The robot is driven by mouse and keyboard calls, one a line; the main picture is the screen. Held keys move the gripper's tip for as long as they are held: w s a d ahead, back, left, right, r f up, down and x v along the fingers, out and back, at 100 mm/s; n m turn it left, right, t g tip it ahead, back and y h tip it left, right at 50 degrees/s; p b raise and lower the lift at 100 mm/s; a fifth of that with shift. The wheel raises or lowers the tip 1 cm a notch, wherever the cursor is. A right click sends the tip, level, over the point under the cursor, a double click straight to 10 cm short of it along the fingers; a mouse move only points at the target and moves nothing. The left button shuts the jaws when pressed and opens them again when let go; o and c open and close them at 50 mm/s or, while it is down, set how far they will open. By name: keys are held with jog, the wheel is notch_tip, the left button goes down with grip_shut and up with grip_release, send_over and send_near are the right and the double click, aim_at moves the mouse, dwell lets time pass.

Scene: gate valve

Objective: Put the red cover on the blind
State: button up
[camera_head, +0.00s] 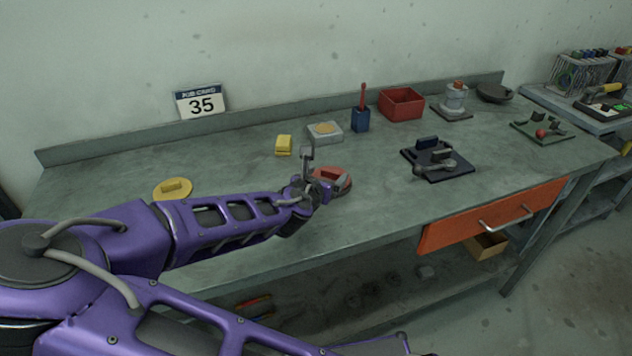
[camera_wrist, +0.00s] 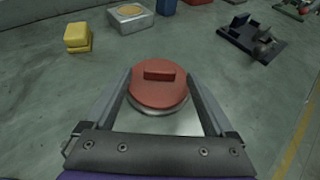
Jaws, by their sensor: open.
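The red cover (camera_head: 338,182) is a round disc with a raised bar grip on top, lying flat near the front middle of the workbench. It also shows in the wrist view (camera_wrist: 158,90), centred, resting on a pale grey round piece (camera_wrist: 160,109) whose rim shows at the near edge. I cannot tell whether this grey piece is the blind. My gripper (camera_wrist: 158,76) is open, one finger at each side of the cover in the picture; I see no clear contact. In the head view my gripper (camera_head: 314,178) partly hides the cover.
A yellow disc (camera_head: 172,190) with a grip lies left. Behind the gripper are a yellow block (camera_head: 284,145), a grey block with a tan top (camera_head: 325,132) and a blue holder (camera_head: 360,120). A black fixture (camera_head: 437,160) stands right. An orange drawer (camera_head: 495,213) fronts the bench.

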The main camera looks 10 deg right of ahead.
jog(key=p+v, duration=0.1)
jog(key=v, duration=0.8)
jog(key=shift+r+p, duration=0.1)
jog(key=shift+p, duration=0.3)
jog(key=shift+a, duration=0.1)
